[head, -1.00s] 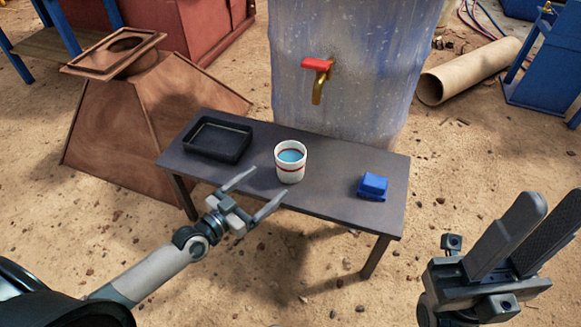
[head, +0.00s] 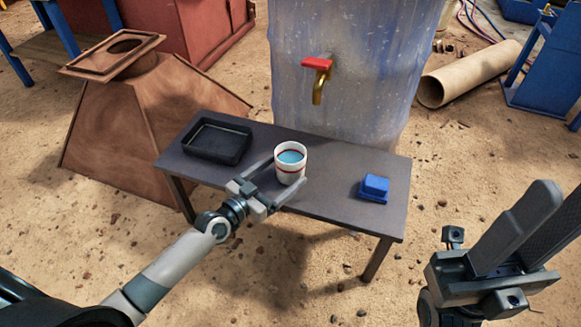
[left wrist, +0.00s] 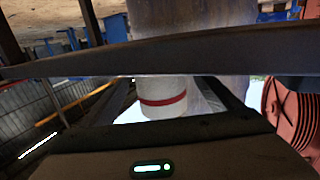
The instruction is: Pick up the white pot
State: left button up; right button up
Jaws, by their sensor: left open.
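The white pot (head: 290,170) has a red band and blue contents, and stands upright on the dark table (head: 335,205). My left gripper (head: 288,171) is open, with one finger on each side of the pot. I cannot tell whether the fingers touch it. The left wrist view looks upside down and shows the pot's side with its red band (left wrist: 163,101) between the fingers; its rim is hidden there. My right gripper (head: 540,228) is at the lower right, away from the table, partly cut off by the frame edge; its opening is unclear.
A black tray (head: 217,157) lies left of the pot, and a blue block-like item (head: 375,188) lies to the right. A large bluish tank with a red-handled tap (head: 318,66) stands behind the table. The tabletop between pot and blue item is clear.

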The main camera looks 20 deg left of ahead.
aim_at(299, 159)
pick_arm(q)
jog(key=shift+b+x, duration=0.4)
jog(key=shift+x, duration=1.6)
jog(key=shift+r, duration=0.1)
jog(key=c, duration=1.4)
